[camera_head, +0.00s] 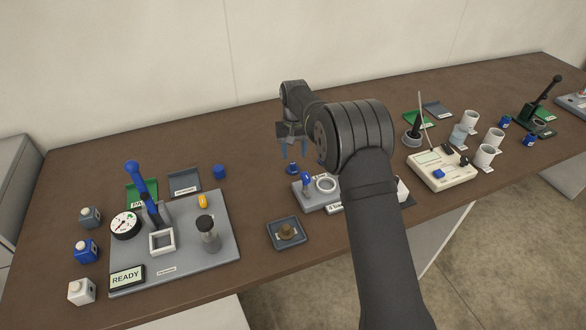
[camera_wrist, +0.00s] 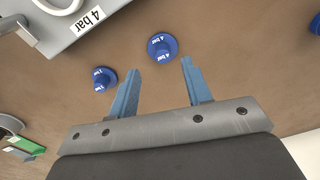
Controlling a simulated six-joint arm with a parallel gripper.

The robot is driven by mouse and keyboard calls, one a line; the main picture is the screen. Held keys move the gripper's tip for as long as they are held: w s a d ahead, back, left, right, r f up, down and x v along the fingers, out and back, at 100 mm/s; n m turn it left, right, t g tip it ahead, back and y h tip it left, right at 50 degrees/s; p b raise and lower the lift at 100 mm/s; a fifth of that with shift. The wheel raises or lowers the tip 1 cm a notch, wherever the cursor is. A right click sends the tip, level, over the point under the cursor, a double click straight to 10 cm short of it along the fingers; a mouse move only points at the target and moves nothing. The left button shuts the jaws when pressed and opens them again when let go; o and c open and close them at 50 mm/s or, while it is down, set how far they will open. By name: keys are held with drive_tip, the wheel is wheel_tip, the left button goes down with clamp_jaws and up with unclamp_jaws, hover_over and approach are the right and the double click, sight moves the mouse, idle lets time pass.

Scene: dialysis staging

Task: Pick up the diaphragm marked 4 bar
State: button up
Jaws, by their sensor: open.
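The blue round diaphragm marked 4 bar (camera_wrist: 162,47) stands on the brown table in the wrist view, with its white lettering facing the camera. A second blue diaphragm (camera_wrist: 105,80) stands beside it to the left; its small marking is hard to read. My gripper (camera_wrist: 160,69) is open and empty, its two blue fingers apart. In the picture, the 4 bar diaphragm lies just beyond and between the fingertips, and the other lies outside the left finger. In the head view my gripper (camera_head: 295,149) points down above a blue diaphragm (camera_head: 292,169); its marking is unreadable there.
A grey fixture (camera_head: 313,195) with a blue lever and white ring stands close by; its label reads 4 bar (camera_wrist: 89,21). A grey tray (camera_head: 288,244) holds a brass-coloured part. A large grey station (camera_head: 215,255) stands left, a cream meter (camera_head: 440,180) right.

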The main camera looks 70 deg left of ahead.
sight(293, 163)
wheel_tip(293, 163, down, 5)
drive_tip(key=shift+s+a+r, duration=0.1)
drive_tip(key=shift+s+r, duration=0.05)
clamp_jaws()
drive_tip(key=shift+r, duration=0.1)
